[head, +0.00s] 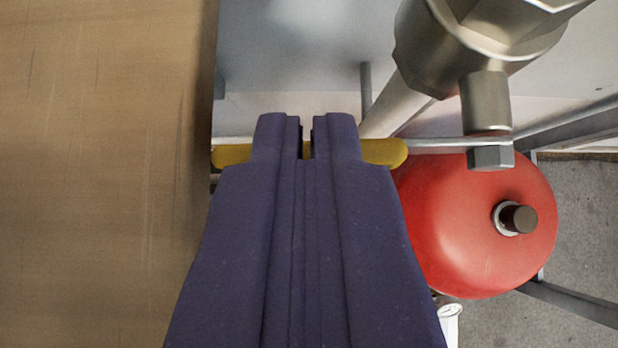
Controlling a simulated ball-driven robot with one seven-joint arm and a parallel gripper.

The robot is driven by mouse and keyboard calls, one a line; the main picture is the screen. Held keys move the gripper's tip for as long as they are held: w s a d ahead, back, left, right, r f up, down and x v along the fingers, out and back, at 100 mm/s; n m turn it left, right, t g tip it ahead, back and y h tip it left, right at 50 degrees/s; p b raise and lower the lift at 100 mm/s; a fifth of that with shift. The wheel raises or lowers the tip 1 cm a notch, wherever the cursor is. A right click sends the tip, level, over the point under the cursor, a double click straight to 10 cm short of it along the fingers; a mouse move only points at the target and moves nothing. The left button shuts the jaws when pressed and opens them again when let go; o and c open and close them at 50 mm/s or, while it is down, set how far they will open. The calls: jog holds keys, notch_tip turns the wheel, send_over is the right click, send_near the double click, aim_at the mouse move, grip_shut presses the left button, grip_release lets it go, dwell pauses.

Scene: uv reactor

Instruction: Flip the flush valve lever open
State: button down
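The flush valve lever is a thin metal arm with a yellow grip (385,152), lying across the picture from left to right. Its metal end (440,143) meets a hex nut (491,157) below the grey metal valve body (470,45). My gripper (306,140) has dark purple fingers, close together with only a narrow slit between the tips. The fingers cover the middle of the yellow grip, and a bit of yellow shows in the slit. The grip runs crosswise to the fingers, and they do not look clamped on it. Whether they touch it I cannot tell.
A red rounded tank (450,235) with a dark-capped fitting stands below the valve. A wooden panel (100,170) fills the left side. Grey frame bars (575,303) run at the right over a grey floor. A small white gauge (449,312) shows beside my gripper.

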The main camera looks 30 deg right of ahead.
jog(key=shift+w+a+f+b, duration=0.1)
jog(key=shift+a+f+b, duration=0.1)
jog(key=shift+f+b, duration=0.6)
jog(key=shift+w+a+f+b, duration=0.1)
jog(key=shift+a+f+b, duration=0.05)
jog(key=shift+f+b, duration=0.65)
jog(key=p+v, duration=0.3)
jog(key=v, duration=0.4)
jog(key=shift+s+r, duration=0.2)
jog(key=shift+s, duration=0.1)
jog(key=shift+s, duration=0.1)
